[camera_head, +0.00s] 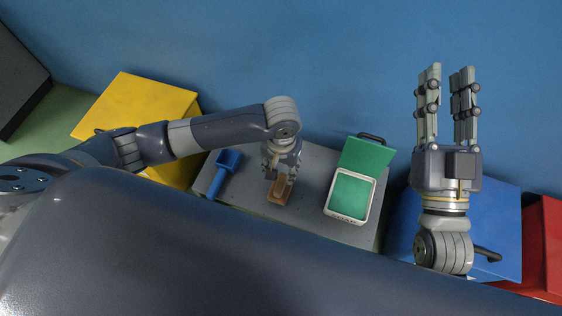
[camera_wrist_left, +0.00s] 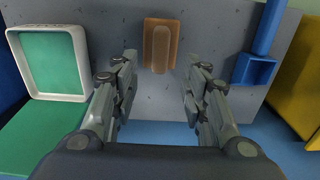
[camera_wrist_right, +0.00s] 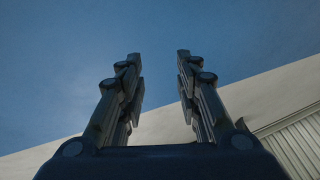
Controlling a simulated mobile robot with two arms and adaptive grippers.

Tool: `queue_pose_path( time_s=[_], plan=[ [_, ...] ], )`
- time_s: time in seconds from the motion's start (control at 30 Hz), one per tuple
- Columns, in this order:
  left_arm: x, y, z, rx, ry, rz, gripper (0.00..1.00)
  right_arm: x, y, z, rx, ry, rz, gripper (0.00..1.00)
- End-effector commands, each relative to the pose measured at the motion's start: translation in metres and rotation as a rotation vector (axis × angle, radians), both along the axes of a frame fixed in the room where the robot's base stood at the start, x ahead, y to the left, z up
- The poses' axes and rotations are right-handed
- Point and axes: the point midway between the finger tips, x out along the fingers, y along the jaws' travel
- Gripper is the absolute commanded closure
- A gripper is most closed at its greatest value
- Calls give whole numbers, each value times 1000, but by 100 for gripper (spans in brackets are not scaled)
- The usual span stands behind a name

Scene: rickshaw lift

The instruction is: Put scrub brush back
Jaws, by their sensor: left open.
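The scrub brush, a brown wooden block (camera_head: 278,190) with a raised grip, lies on the grey top of a box. In the left wrist view the brush (camera_wrist_left: 160,46) is centred just beyond my left fingertips. My left gripper (camera_head: 281,180) points down over the brush, open and empty, its fingers partly covering the brush in the head view. In the left wrist view the open fingers (camera_wrist_left: 161,75) appear apart from it. My right gripper (camera_head: 449,72) is open and empty, held up to the right, away from the brush.
A blue scoop (camera_head: 223,175) lies left of the brush on the grey top (camera_head: 302,210). A white-rimmed green container (camera_head: 350,194) with its green lid (camera_head: 367,155) open stands to the right. Yellow (camera_head: 135,105), blue (camera_head: 507,212) and red (camera_head: 543,240) boxes flank it. A blue wall rises behind.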

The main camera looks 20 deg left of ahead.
Motion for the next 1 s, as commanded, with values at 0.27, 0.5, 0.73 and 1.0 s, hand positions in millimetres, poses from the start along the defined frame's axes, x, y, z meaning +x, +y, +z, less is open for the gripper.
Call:
queue_pose_path(
  time_s=[0.27, 0.5, 0.73, 1.0],
  plan=[
    [0, 0, 17, 1, 0, 0, 58, 10, -2, -31, -46, 169, -10, 68],
    [-1, -12, 19, -41, -17, -19, 58, 11, -2, -38, -54, 197, -11, 68],
    [11, -126, 65, -477, -329, -174, 58, 11, -2, -37, -54, 195, -11, 68],
    [64, -117, 225, -707, -1158, -172, 58, 11, -2, -37, -54, 194, -11, 68]
  ],
)
